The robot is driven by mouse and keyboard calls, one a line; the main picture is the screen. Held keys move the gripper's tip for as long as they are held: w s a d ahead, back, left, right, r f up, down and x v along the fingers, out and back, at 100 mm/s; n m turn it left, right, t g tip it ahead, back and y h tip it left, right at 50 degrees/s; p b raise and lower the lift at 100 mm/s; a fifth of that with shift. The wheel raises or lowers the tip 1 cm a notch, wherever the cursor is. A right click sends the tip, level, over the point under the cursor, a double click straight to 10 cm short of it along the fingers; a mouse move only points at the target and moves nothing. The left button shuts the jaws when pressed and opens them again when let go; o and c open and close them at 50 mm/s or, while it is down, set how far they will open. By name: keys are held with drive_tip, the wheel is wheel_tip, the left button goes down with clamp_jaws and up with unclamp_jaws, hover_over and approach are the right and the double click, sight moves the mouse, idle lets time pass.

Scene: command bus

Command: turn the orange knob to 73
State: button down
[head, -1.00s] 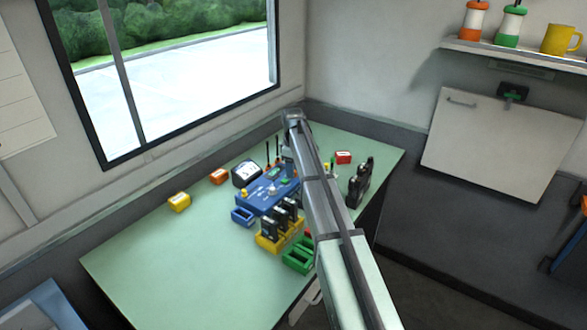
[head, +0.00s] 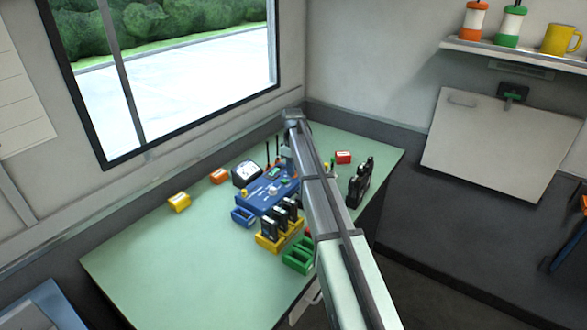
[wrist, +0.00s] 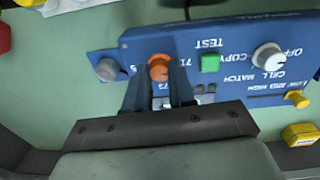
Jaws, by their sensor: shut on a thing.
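The orange knob (wrist: 159,67) sits on the blue panel (wrist: 135,42) in the wrist view. My gripper (wrist: 160,76) is shut on it, one dark finger on each side. Small white numbers stand around the knob, upside down in this view; the pointer's exact setting is too small to read. In the head view the blue panel (head: 256,203) lies on the green table, and my arm reaches over it. The orange knob is not distinguishable there.
On the panel are a grey knob (wrist: 109,69), a green button (wrist: 210,63), a white-capped knob (wrist: 268,57) and a yellow toggle (wrist: 297,99). Black radios in a yellow holder (head: 266,243) and a green holder (head: 296,258) stand near my arm.

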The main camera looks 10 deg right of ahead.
drive_tip(key=m, duration=1.2)
drive_tip(key=shift+m, duration=2.2)
drive_tip(key=c, duration=0.9)
unclamp_jaws()
drive_tip(key=shift+c, duration=0.2)
drive_tip(key=shift+r, duration=0.1)
